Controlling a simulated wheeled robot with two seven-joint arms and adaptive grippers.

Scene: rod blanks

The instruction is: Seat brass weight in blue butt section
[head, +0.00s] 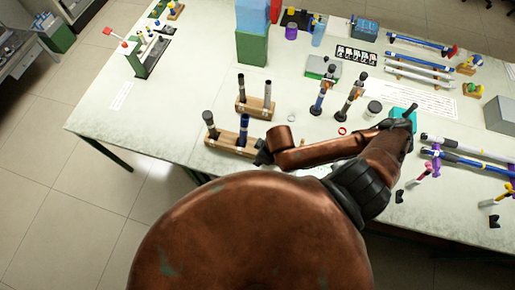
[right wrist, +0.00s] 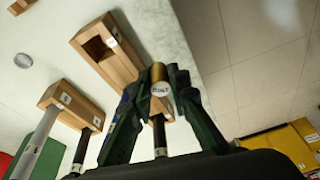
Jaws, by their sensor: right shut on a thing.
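My right gripper (right wrist: 158,80) is shut on the brass weight (right wrist: 158,74), a short gold cylinder with a white labelled end, in the right wrist view. In the head view the same gripper (head: 262,153) is a dark shape beside the front wooden block (head: 225,147); the weight cannot be made out there. A blue butt section (head: 244,128) with a dark upper end stands upright in that block, close to the gripper. Only a little blue shows behind a finger in the right wrist view. My left gripper is not in view.
A second wooden block (head: 256,112) with two upright rods stands just behind. Two more upright rods (head: 318,100) stand to the right, with a dark-lidded jar (head: 374,108) and a red ring (head: 342,130) nearby.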

